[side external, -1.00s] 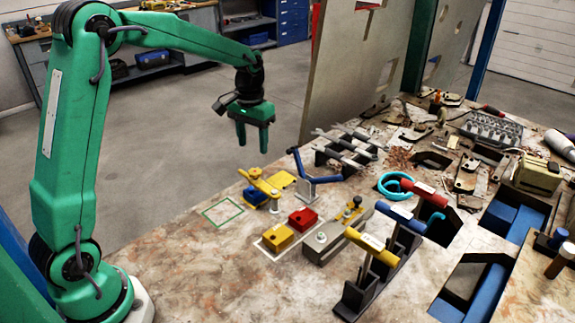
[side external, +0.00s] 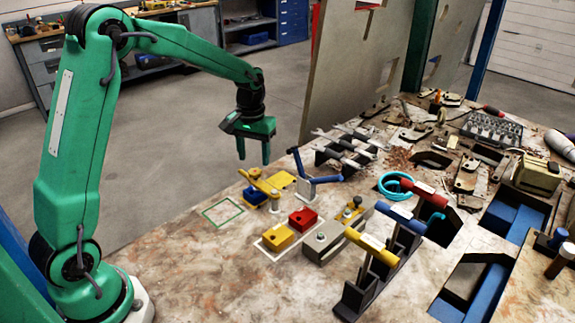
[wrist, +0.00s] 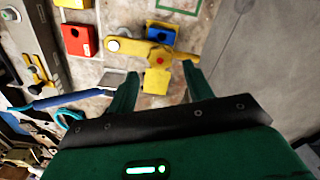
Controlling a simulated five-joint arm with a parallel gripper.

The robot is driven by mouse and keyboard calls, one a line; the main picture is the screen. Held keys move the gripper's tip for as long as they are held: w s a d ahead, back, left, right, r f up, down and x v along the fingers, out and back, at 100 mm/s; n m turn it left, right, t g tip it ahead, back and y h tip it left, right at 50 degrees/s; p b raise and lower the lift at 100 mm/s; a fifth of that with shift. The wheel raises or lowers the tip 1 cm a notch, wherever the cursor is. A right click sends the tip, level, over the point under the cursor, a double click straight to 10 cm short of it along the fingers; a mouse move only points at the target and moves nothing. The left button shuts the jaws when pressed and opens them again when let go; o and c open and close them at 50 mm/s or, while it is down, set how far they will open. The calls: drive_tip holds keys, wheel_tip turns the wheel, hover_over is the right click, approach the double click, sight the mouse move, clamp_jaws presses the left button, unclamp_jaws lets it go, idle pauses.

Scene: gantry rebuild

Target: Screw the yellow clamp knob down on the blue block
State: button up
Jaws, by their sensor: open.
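The yellow clamp (side external: 264,186) sits over the blue block (side external: 254,196) near the table's left edge in the side view. In the wrist view the yellow clamp arm (wrist: 135,47) runs across beside the blue block (wrist: 161,37), which has yellow around it. A yellow knob with a red centre (wrist: 160,61) shows on the clamp; I cannot tell how tightly it is screwed. My gripper (side external: 254,157) hangs above the clamp, open and empty, fingers pointing down. In the wrist view its fingertips (wrist: 160,76) are spread on both sides of the knob's line, apart from the clamp.
A red block (side external: 303,219) and a yellow block (side external: 278,238) stand in front of the clamp. A blue-handled lever (side external: 320,180) stands close to its right. A green-outlined square (side external: 222,212) on the table is empty. A tall grey panel (side external: 350,70) rises behind.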

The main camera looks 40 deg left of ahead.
sight(255, 171)
drive_tip(key=shift+f, duration=1.9)
drive_tip(key=c, duration=0.8)
